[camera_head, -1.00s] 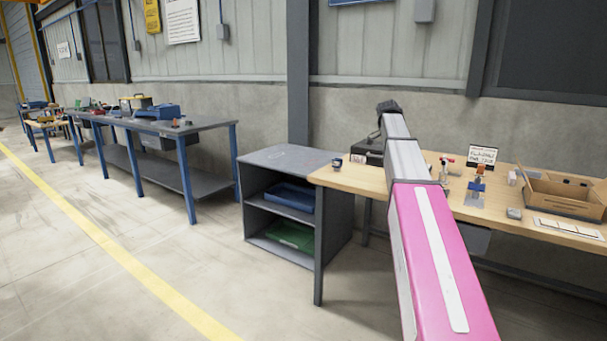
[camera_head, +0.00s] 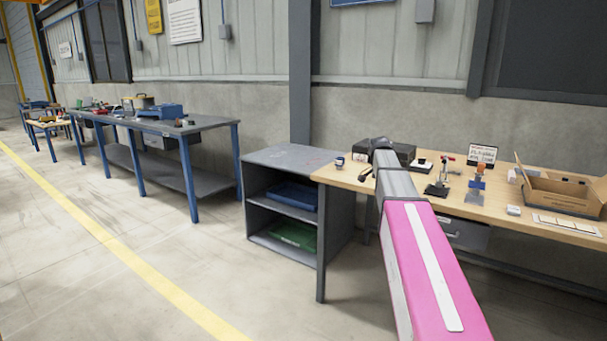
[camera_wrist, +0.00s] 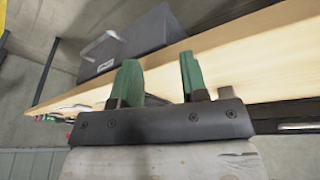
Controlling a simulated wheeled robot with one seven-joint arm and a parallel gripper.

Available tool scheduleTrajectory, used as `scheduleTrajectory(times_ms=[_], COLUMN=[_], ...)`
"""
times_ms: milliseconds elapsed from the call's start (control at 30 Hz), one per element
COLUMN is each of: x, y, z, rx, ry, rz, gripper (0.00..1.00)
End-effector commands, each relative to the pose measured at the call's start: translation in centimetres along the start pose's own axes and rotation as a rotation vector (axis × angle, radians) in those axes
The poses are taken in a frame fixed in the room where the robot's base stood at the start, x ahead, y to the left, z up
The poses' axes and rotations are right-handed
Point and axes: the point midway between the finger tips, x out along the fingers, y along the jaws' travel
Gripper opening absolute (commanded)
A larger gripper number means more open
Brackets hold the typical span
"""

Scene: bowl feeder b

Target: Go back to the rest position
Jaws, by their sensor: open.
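My gripper shows in the wrist view (camera_wrist: 160,76) with its two green fingers spread apart. It is open, and nothing shows between the fingers. In the head view, my arm reaches out over the left part of the wooden workbench (camera_head: 345,178), and the gripper is small and mostly hidden behind the wrist. The wrist view shows the bench's pale edge (camera_wrist: 230,50) and a grey drawer unit (camera_wrist: 135,45) beyond the fingers.
A dark case (camera_head: 405,153), a red-handled clamp (camera_head: 440,182), a blue-based fixture (camera_head: 476,190) and an open cardboard box (camera_head: 560,195) stand on the bench. A grey shelf unit (camera_head: 290,157) adjoins it at left. Open floor lies left, with a yellow line (camera_head: 120,260).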

Motion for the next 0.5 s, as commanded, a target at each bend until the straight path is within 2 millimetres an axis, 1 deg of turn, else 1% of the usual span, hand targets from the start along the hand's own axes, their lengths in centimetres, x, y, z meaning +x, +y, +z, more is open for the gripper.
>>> scheduleTrajectory(times_ms=[33, 167, 200, 267, 300, 367, 500], x=[1.7, 6.0, 7.2, 9.0, 10.1, 11.7, 15.0], y=[0.8, 2.1, 2.6, 3.4, 3.9, 4.8, 7.2], z=[2.2, 7.2, 8.8, 11.1, 12.6, 14.9, 20.3], rx=[-0.05, -0.206, -0.256, -0.328, -0.376, -0.446, -0.607], ry=[-0.014, -0.051, -0.062, -0.078, -0.09, -0.105, -0.139], rz=[-0.003, -0.026, -0.035, -0.048, -0.056, -0.072, -0.108], gripper=[0.4, 0.4, 0.4, 0.4, 0.4, 0.4, 0.4])
